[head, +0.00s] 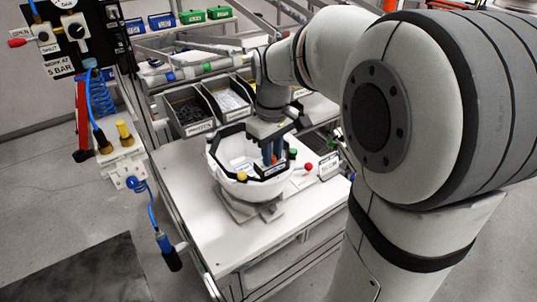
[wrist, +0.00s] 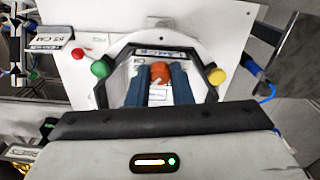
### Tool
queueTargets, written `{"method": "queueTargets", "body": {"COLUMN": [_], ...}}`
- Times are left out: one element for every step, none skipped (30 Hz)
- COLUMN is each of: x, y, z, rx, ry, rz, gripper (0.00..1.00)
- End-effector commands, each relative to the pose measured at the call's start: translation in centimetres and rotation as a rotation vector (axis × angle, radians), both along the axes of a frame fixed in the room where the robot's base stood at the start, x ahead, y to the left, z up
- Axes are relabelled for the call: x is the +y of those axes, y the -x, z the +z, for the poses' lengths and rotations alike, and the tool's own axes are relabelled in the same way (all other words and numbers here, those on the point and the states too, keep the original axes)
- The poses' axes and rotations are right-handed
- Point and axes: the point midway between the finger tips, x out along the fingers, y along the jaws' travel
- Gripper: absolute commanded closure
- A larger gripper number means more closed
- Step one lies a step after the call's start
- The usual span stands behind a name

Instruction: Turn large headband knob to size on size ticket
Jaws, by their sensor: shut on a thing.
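A white helmet shell (head: 228,188) sits open side up on a grey stand (head: 252,208) on the white table. A black headband (head: 232,132) lines its rim. My gripper (head: 272,160) reaches down into the shell. In the wrist view its two blue fingers (wrist: 160,84) are shut on an orange-red knob (wrist: 160,71) at the headband. A paper with print (wrist: 157,95) lies below the knob, between the fingers; I cannot read it. A small white card (head: 330,165) stands on the table right of the shell; its text is too small to read.
Green (head: 242,176), yellow and red ball knobs stand around the shell. Bins of parts (head: 188,112) line the table's back edge. An air-tool panel with a blue hose (head: 100,95) hangs at left. The table's front left (head: 215,240) is clear.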

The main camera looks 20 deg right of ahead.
Motion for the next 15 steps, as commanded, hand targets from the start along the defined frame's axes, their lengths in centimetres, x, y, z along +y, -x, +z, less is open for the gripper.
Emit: {"method": "queueTargets", "body": {"x": [0.01, 0.02, 0.02, 0.03, 0.03, 0.04, 0.04, 0.04, 0.05, 0.06, 0.07, 0.07, 0.07, 0.07, 0.08], "y": [0.11, 0.11, 0.11, 0.11, 0.11, 0.11, 0.11, 0.11, 0.12, 0.11, 0.11, 0.11, 0.12, 0.13, 0.13], "z": [-0.17, -0.17, -0.17, -0.17, -0.17, -0.17, -0.17, -0.17, -0.17, -0.17, -0.17, -0.16, -0.16, -0.16, -0.16], "rx": [0.004, 0.005, 0.005, 0.005, 0.004, 0.004, 0.004, 0.004, 0.004, 0.004, 0.004, 0.004, 0.005, 0.005, 0.005], "ry": [0.0, 0.0, 0.0, 0.0, 0.0, 0.0, 0.0, 0.0, 0.0, 0.0, 0.0, 0.0, -0.001, -0.001, -0.001], "rz": [0.045, 0.074, 0.112, 0.141, 0.169, 0.208, 0.236, 0.264, 0.303, 0.331, 0.359, 0.398, 0.426, 0.455, 0.493], "gripper": [1.0, 1.0, 1.0, 1.0, 1.0, 1.0, 1.0, 1.0, 1.0, 1.0, 1.0, 1.0, 1.0, 1.0, 1.0]}}
